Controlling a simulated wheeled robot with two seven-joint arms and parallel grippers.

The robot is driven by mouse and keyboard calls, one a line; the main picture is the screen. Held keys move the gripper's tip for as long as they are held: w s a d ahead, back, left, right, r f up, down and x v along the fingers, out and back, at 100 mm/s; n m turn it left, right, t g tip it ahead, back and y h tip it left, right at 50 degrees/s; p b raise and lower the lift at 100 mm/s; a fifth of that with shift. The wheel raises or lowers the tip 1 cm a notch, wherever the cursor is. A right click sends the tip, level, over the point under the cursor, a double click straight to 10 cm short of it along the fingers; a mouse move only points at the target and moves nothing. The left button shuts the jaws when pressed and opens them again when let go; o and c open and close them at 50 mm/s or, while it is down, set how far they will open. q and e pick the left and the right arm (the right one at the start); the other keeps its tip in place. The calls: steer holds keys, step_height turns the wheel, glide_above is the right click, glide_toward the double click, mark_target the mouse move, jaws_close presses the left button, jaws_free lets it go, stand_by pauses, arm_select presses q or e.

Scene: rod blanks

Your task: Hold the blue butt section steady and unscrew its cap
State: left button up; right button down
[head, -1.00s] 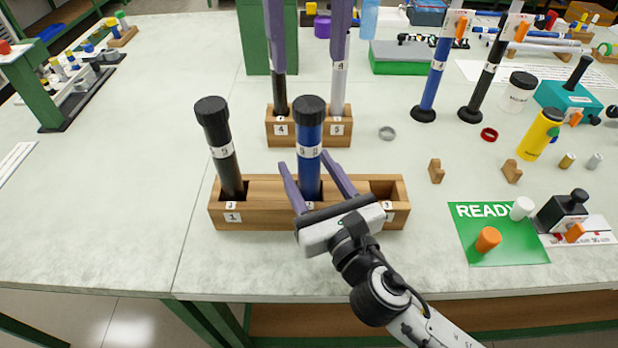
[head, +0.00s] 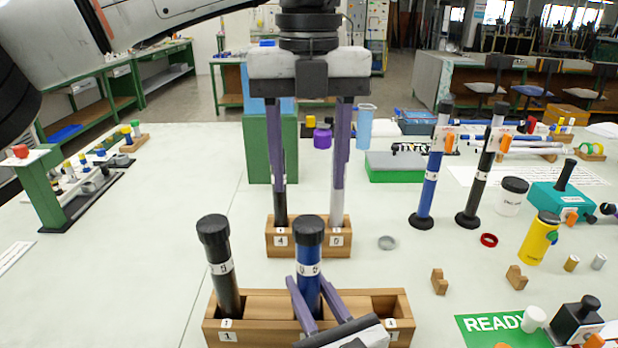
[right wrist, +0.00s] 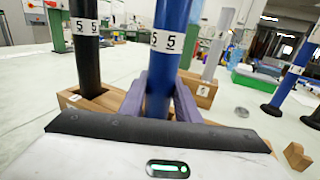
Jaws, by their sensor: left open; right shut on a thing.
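The blue butt section (head: 308,262) stands upright in the middle of the front wooden rack (head: 256,332), with a white numbered band and a black cap (head: 309,230) on its top. My right gripper (head: 308,283) is shut on its blue tube below the band. The right wrist view also shows the blue tube (right wrist: 172,70) between the purple fingers; its cap is out of that frame. My left gripper (head: 308,188) is open, pointing down above the rear rack, beyond the blue section and clear of its cap.
A black capped section (head: 220,270) stands at the rack's left end; the right slot looks empty. The rear rack (head: 308,242) holds a black and a grey rod. Rods on stands, a yellow bottle (head: 540,240) and a green READY mat (head: 480,326) are at right.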

mark_target(309, 222)
arm_select(q)
steer(key=m, duration=1.5)
steer(key=shift+m, duration=0.3)
steer(key=m, duration=0.8)
steer(key=shift+m, duration=0.3)
steer(key=m, duration=0.6)
steer(key=shift+m, duration=0.3)
steer(key=m, duration=0.9)
steer(key=shift+m, duration=0.4)
steer(key=shift+f+m, duration=0.1)
steer(key=shift+m, duration=0.2)
steer(key=shift+f, duration=0.25)
step_height(309, 222, down, 7)
steer(key=shift+f, duration=0.2)
